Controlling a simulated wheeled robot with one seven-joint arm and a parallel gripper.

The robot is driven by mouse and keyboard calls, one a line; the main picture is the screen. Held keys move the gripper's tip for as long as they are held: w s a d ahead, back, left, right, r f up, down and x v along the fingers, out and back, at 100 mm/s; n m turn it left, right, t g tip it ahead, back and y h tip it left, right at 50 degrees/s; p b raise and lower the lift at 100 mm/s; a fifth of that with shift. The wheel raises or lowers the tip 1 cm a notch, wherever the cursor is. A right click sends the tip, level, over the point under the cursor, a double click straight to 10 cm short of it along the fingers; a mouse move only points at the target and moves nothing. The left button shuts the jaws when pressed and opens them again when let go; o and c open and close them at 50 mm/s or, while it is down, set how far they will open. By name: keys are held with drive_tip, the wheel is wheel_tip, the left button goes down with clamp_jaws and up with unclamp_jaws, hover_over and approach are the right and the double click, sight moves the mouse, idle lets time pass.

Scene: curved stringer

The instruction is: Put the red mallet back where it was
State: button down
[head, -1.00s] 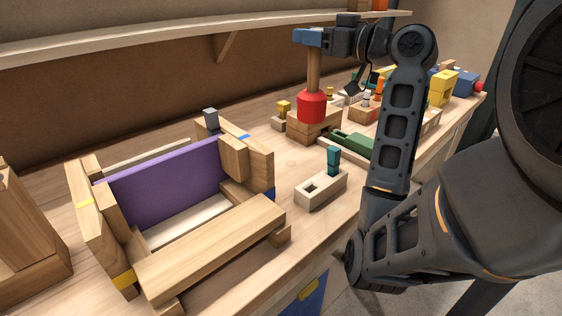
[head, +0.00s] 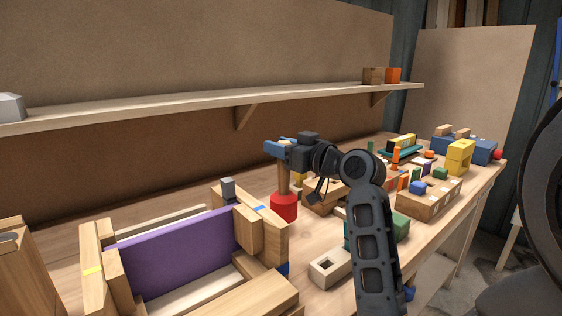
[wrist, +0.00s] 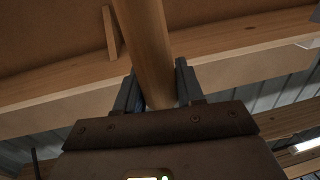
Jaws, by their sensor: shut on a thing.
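The red mallet has a red head (head: 284,206) hanging downward and a wooden handle (head: 284,178) rising from it, nearly upright. My gripper (head: 280,148) is shut on the upper part of the handle. In the wrist view the handle (wrist: 148,40) runs between the two fingers (wrist: 155,88). A low wooden block (head: 322,201) stands just right of the mallet head. I cannot tell whether the head touches the bench or hangs above it.
A wooden frame with a purple panel (head: 178,255) stands left of the mallet, its corner post close by. A cream block with a square hole (head: 330,268) is in front. Several coloured blocks crowd the right. A shelf (head: 200,103) runs above the bench.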

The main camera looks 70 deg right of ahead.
sight(281, 161)
drive_tip(key=shift+f, duration=1.75)
drive_tip(key=shift+f, duration=0.15)
drive_tip(key=c, duration=0.7)
unclamp_jaws()
drive_tip(key=shift+r, duration=0.2)
drive_tip(key=b+v, duration=0.1)
drive_tip(key=v, duration=1.1)
drive_tip(key=shift+b, duration=0.35)
